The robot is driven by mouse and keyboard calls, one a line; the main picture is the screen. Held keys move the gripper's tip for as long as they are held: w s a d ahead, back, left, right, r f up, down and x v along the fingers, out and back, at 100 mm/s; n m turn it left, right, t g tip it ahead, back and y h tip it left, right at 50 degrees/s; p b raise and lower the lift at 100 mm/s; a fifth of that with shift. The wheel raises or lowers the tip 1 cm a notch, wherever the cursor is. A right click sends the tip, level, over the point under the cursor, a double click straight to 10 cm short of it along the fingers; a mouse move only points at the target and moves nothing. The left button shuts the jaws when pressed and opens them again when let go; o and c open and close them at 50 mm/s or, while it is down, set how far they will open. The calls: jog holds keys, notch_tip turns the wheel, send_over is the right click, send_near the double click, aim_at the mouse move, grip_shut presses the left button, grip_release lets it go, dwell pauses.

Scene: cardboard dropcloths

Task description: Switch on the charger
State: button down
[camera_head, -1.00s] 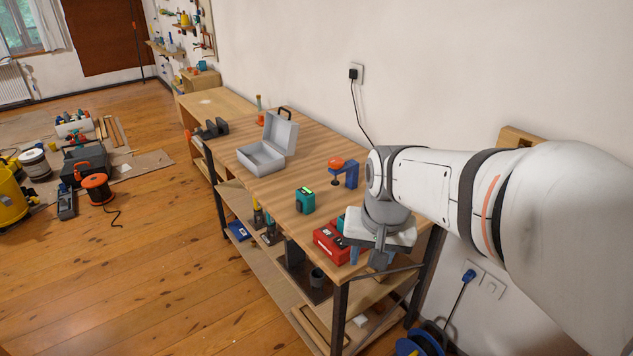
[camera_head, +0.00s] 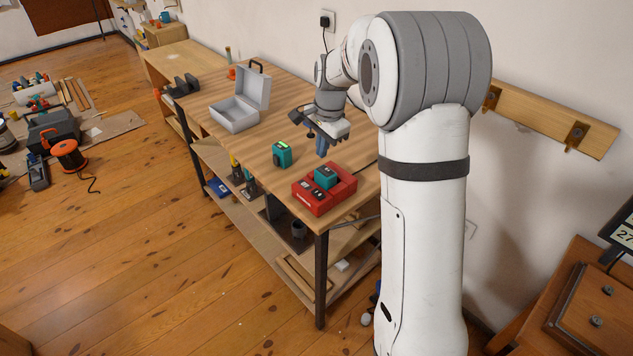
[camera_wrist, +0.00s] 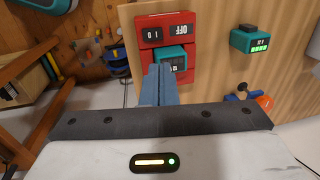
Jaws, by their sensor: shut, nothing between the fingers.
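The red charger (camera_head: 322,207) sits at the near end of the workbench. It also shows at the top of the wrist view (camera_wrist: 144,57). A teal battery (camera_head: 325,176) is seated in it; its top shows in the wrist view (camera_wrist: 172,54). Beside the battery are a black switch marked I and O (camera_wrist: 151,35) and a small panel reading OFF (camera_wrist: 181,30). My gripper (camera_head: 321,152) is shut and empty, above the bench just behind the charger. In the wrist view its blue fingertips (camera_wrist: 159,72) overlap the battery's edge; I cannot tell whether they touch.
A second teal battery (camera_head: 282,156) with green lights stands left of the charger. An open grey metal box (camera_head: 236,115) is farther back. An orange-handled clamp (camera_wrist: 265,102) is near my gripper. The wall is to the right; bare bench top lies between the box and battery.

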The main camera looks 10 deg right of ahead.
aim_at(315, 190)
jog(key=f, duration=0.4)
jog(key=w+f+p, duration=0.1)
jog(key=f, duration=0.4)
jog(key=w+a+f, duration=0.1)
jog(key=f, duration=0.3)
jog(key=shift+f+p, duration=0.4)
